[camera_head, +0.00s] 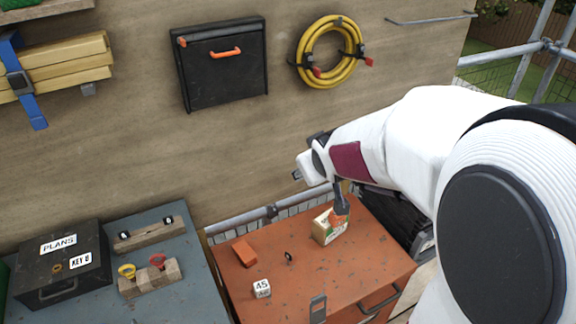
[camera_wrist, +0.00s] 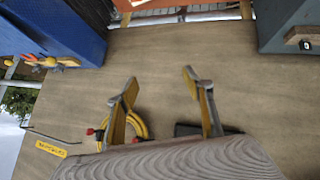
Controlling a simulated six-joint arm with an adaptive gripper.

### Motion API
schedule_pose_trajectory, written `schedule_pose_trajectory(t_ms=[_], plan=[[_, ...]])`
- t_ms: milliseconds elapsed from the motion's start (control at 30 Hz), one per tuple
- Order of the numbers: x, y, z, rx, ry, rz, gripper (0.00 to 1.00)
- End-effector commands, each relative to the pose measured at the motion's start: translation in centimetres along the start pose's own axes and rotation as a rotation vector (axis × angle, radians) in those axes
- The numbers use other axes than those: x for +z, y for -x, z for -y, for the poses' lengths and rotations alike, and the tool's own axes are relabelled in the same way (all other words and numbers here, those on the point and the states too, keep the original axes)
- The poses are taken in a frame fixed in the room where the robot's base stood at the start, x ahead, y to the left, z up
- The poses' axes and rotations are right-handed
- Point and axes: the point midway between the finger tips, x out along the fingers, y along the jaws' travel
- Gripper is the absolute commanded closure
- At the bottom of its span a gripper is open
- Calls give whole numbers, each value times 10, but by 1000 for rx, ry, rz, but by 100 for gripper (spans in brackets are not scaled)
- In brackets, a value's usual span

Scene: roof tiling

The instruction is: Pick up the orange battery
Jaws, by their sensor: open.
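An orange block (camera_head: 244,253), which looks like the battery, lies flat on the left part of the worn orange chest top (camera_head: 295,272). My gripper (camera_head: 341,205) is to the right of the block, above or beside a small cream carton (camera_head: 325,232) with an orange patch at its top. Whether the gripper touches the carton I cannot tell. In the wrist view the two fingers (camera_wrist: 160,76) are spread with nothing between them. The orange block is not visible in that view, where only a strip of orange surface shows at the top edge.
A white cube marked 45 (camera_head: 262,288) and a small dark ring-like item (camera_head: 289,257) lie near the block. A grey bench (camera_head: 190,270) at left carries a black PLANS box (camera_head: 62,265). The wall behind holds a black case (camera_head: 220,65) and a yellow hose (camera_head: 328,50).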

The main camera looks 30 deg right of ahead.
Motion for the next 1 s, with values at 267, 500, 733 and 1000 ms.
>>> schedule_pose_trajectory(t_ms=[267,500,733,1000], plan=[[-3,-55,-26,13,33,-51,49],[2,-99,-44,7,56,-102,49],[12,-139,-57,-10,70,-156,49],[33,-181,-67,-43,74,-224,49]])
